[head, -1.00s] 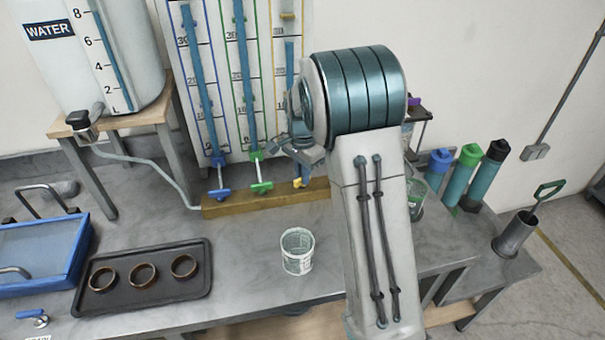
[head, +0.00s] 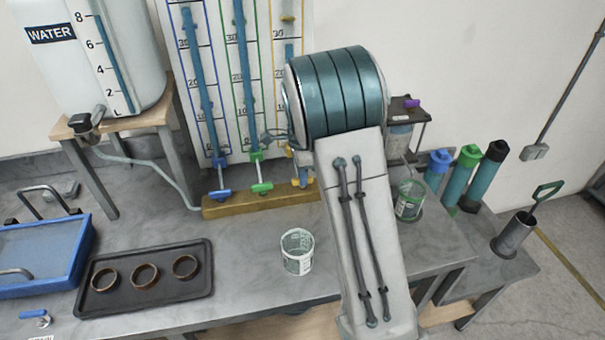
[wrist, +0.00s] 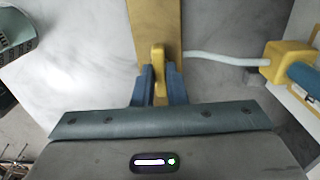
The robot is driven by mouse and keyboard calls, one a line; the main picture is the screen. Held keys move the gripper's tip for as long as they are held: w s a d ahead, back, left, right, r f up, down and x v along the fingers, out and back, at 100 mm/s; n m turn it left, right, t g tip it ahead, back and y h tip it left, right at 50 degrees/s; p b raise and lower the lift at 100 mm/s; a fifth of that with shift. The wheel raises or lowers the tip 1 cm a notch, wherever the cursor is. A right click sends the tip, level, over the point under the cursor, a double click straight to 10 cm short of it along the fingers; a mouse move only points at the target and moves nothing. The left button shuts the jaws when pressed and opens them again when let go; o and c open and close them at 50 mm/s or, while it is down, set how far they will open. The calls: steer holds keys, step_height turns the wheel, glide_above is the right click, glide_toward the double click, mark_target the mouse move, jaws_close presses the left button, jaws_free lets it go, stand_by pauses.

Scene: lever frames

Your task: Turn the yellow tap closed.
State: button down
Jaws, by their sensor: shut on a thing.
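The yellow tap (head: 300,182) sits at the foot of the yellow-lined column, on the wooden beam, partly hidden by my arm in the head view. In the wrist view its yellow lever (wrist: 158,58) stands between the two blue fingers of my gripper (wrist: 159,85), which are shut on it. The lever runs up and down in that picture, along the beam. A yellow block (wrist: 285,62) with a blue tube is at the right of the wrist view. My gripper's fingers are mostly hidden behind my arm in the head view.
The blue tap (head: 220,193) and green tap (head: 261,187) are to the left on the wooden beam (head: 235,207). A clear cup (head: 297,252) stands in front, and a green-rimmed cup (head: 409,200) right of my arm. A dark tray (head: 145,300) with rings lies left.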

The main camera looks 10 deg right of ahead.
steer(key=shift+r, duration=0.1)
steer(key=c, duration=1.5)
jaws_free()
steer(key=shift+o, duration=0.2)
step_height(320, 180, up, 14)
steer(key=shift+b, duration=0.4)
